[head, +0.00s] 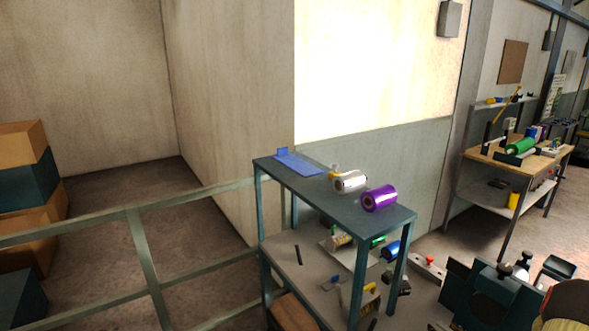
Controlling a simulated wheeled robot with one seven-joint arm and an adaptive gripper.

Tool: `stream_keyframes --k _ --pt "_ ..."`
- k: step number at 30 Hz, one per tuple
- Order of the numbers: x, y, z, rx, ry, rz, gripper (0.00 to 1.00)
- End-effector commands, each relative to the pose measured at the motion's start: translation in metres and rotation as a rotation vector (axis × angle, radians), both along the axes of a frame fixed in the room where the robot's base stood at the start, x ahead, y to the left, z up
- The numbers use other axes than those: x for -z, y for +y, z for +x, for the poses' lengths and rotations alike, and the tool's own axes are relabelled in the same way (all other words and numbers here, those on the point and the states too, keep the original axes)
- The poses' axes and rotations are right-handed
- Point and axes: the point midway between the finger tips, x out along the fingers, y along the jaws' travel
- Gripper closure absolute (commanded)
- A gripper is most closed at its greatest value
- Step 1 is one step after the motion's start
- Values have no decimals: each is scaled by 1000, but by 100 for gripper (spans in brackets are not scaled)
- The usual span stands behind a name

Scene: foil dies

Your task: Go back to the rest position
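My gripper does not show in the head view, so its pose and whether it holds anything are hidden. A teal shelf unit (300,188) stands in the middle. On its top lie a silver foil roll (349,181) and a purple foil roll (379,198), close together. A blue flat tray (298,164) lies at the far left end of the top. A small yellow item (334,171) is beside the silver roll. Lower down are a blue roll (390,251) and several small items.
A green railing (140,252) crosses the lower left, with stacked boxes (22,183) behind it. A wooden workbench (490,155) with a green roll (521,146) stands at the right. Teal and dark machine parts (500,298) fill the lower right. Open floor (475,266) shows by the workbench.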

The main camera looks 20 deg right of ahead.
Motion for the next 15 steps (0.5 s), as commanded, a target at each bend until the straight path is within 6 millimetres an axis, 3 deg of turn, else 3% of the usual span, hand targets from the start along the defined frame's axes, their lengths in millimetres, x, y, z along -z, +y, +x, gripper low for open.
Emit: stream_keyframes --k 8,15 --pt "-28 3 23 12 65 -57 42" --pt "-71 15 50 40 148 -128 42"
